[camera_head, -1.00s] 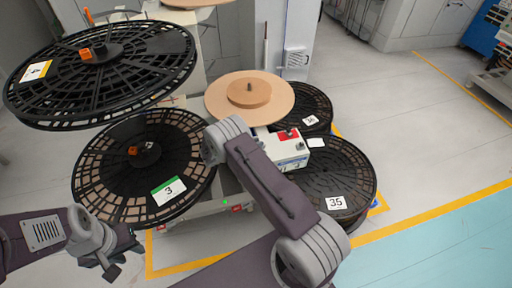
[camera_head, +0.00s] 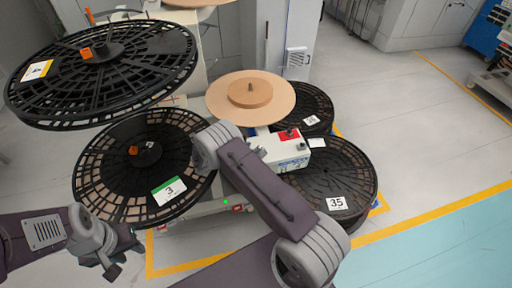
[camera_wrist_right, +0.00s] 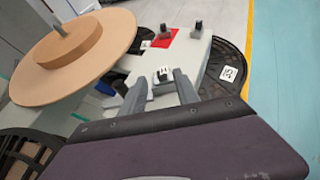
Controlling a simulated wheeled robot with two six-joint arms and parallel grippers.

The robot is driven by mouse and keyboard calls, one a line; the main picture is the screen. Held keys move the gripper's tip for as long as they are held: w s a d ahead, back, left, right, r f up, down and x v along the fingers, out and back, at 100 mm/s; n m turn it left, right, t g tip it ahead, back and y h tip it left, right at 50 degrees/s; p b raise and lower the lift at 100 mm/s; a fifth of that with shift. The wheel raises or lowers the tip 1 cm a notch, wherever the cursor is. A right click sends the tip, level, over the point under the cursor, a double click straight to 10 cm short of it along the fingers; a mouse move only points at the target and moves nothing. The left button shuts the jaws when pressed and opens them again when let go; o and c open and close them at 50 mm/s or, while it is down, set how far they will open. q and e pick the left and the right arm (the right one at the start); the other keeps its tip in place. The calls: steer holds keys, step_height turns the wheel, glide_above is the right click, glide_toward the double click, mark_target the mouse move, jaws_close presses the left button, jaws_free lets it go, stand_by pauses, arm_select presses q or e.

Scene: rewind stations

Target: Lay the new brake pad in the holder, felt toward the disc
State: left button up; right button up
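A white box-shaped unit (camera_head: 285,152) with a red patch (camera_head: 289,135) stands between the wooden disc (camera_head: 225,100) and the lower right reel. In the right wrist view its top carries a red square (camera_wrist_right: 160,38) with a small dark piece on it, and small dark fixtures. My right gripper (camera_wrist_right: 160,78) is over this top, its fingers apart. A small white-and-black piece (camera_wrist_right: 164,75) shows between the fingertips, apparently untouched. I cannot tell which piece is the brake pad or the holder, and no felt is discernible. My left gripper (camera_head: 122,255) is low at the left, away from the unit.
A large black reel (camera_head: 60,85) overhangs the upper left. Reel 3 (camera_head: 110,175) lies below it, close to my right arm. Reel 35 (camera_head: 340,180) and reel 36 (camera_head: 310,100) flank the unit.

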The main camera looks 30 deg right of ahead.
steer(key=v, duration=0.8)
steer(key=s+a+r+m+y, duration=0.1)
steer(key=s+r+m+y, duration=0.1)
steer(key=s+m+y, duration=0.2)
steer(key=s+a+r+m+g+y, duration=0.1)
steer(key=s+a+r+m+y, duration=0.1)
steer(key=s+m, duration=0.8)
steer(key=s+a+r+m+g+y, duration=0.1)
steer(key=s+r+m+y, duration=0.3)
steer(key=s+m, duration=0.4)
steer(key=shift+s+a+r+y, duration=0.2)
steer(key=shift+a+y, duration=0.3)
steer(key=shift+y, duration=0.4)
